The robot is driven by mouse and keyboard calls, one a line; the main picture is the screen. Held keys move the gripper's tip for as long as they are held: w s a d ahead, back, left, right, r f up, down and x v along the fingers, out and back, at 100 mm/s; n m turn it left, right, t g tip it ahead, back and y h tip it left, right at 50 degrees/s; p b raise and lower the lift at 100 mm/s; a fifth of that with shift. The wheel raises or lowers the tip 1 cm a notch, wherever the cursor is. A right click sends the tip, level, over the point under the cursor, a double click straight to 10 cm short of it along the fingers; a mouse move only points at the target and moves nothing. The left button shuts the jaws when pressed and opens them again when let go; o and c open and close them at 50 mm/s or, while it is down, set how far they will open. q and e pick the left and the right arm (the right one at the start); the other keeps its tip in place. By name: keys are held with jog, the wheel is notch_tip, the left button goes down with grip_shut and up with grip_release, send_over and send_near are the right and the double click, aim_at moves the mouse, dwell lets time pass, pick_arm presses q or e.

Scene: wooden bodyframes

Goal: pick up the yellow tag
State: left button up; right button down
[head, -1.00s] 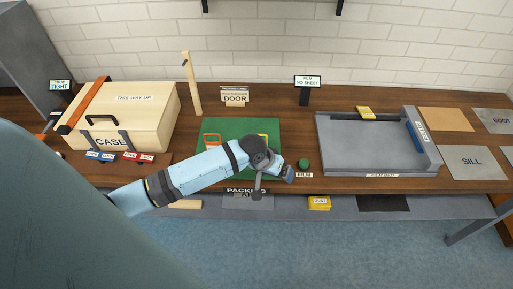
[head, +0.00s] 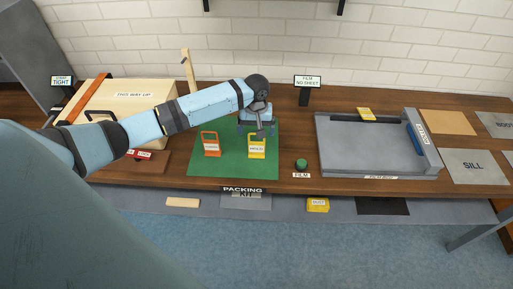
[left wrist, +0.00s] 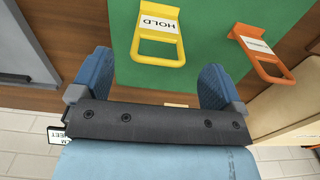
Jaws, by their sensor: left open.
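The yellow tag (head: 257,151) stands on the green mat (head: 232,169), right of an orange tag (head: 210,149). My left gripper (head: 257,131) is above and just behind the yellow tag, pointing down, with its fingers apart. In the left wrist view the yellow tag (left wrist: 158,22) reads HOLD, and its looped handle lies toward the space between the blue fingers (left wrist: 157,62). Nothing is held. The orange tag (left wrist: 262,50) is off to the right in that view. My right gripper is not in view.
A wooden case (head: 150,95) stands left, partly behind my left arm. A green button (head: 301,164) and a grey film tray (head: 360,150) are to the right. A wooden post (head: 188,70) rises behind the mat. The mat's front is clear.

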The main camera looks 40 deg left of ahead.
aim_at(256, 142)
pick_arm(q)
jog(key=shift+f+p, duration=0.4)
jog(key=shift+f, duration=2.65)
jog(key=c, duration=1)
